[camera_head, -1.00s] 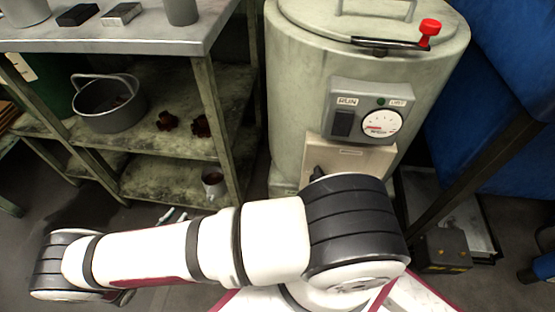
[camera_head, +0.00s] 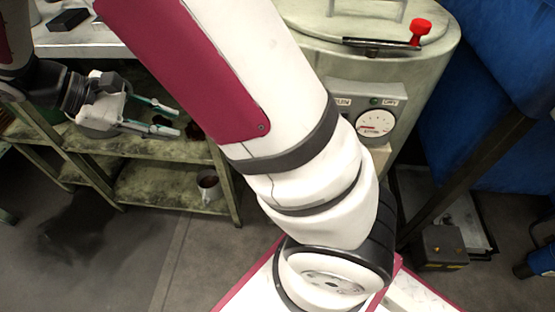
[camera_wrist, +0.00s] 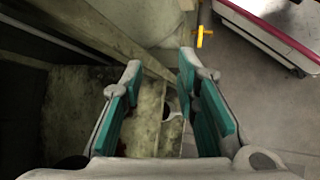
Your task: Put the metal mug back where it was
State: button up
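A grey metal mug (camera_head: 208,187) stands upright on the lower shelf, at its right front corner beside the post. Its inside looks dark. The mug also shows in the wrist view (camera_wrist: 172,112), small and partly cut off, beyond and between my fingers. My gripper (camera_head: 177,120) is open and empty at the left, in front of the upper shelf and higher than the mug. In the wrist view its two green-padded fingers (camera_wrist: 160,68) stand well apart, with nothing between the pads.
The shelf rack (camera_head: 150,185) has a worktop with a dark block (camera_head: 67,19). Dark red parts (camera_head: 194,131) sit behind my gripper. A pale drum machine (camera_head: 440,50) with a red knob (camera_head: 420,28) stands right of the rack. The floor in front is clear.

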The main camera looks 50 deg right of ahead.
jog(key=s+d+r+m+t+y, duration=0.1)
jog(key=s+d+r+m+y, duration=0.15)
jog(key=s+r, duration=0.4)
jog(key=s+d+r+m+y, duration=0.2)
jog(key=s+r+y, duration=0.1)
jog(key=s, duration=0.6)
jog(key=s+a+f+m+t+y, duration=0.1)
jog(key=s+a+m+t+y, duration=0.1)
jog(key=s, duration=1)
jog(key=shift+s+m+t+y, duration=0.2)
jog(key=shift+m+t+y, duration=0.2)
jog(key=shift+m, duration=0.15)
notch_tip(320, 180, up, 39)
jog(key=t+p, duration=0.4)
jog(key=p, duration=3.3)
